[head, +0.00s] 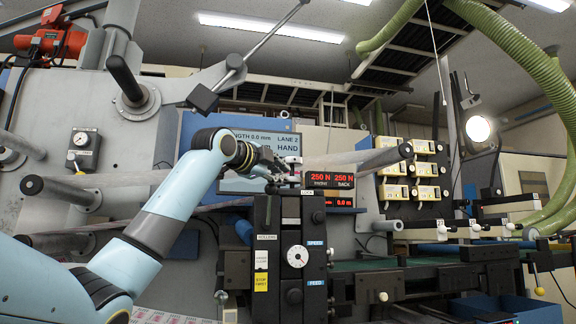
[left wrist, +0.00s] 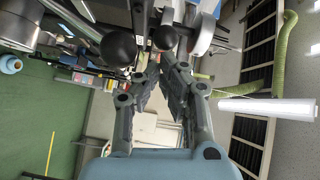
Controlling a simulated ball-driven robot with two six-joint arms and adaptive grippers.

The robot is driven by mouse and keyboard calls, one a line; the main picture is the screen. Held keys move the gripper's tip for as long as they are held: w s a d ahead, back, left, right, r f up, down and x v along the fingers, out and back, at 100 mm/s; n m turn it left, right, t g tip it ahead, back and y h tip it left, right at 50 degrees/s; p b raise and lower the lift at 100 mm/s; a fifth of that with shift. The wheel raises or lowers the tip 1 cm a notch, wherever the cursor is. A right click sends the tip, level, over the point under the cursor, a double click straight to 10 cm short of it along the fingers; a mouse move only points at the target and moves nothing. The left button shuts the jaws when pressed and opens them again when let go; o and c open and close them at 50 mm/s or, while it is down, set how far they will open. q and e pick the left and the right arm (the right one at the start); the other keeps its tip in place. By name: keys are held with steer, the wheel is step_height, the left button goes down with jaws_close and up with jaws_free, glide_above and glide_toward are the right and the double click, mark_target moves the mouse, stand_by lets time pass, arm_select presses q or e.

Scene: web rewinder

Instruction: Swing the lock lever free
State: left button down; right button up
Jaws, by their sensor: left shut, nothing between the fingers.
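My left gripper (head: 274,172) is shut and empty, above the black control box (head: 262,215) in the head view. In the left wrist view its fingertips (left wrist: 161,68) come together just below two black ball knobs (left wrist: 118,45). I cannot tell whether they touch either knob. A small label that seems to read LOCK (head: 307,192) is at the top of the control box. The lock lever itself I cannot pick out for certain; the wrist and fingers cover part of that area. My right gripper is not in view.
A red-digit display (head: 330,181) stands right beside the gripper. A blue screen (head: 205,125) is behind my wrist. A roller (head: 380,157) juts out to the right. A long rod with a black clamp (head: 235,63) rises above the arm.

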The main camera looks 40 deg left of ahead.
arm_select(q)
steer(key=shift+s+a+p, duration=0.2)
steer(key=shift+a+p, duration=0.35)
steer(key=shift+a, duration=0.3)
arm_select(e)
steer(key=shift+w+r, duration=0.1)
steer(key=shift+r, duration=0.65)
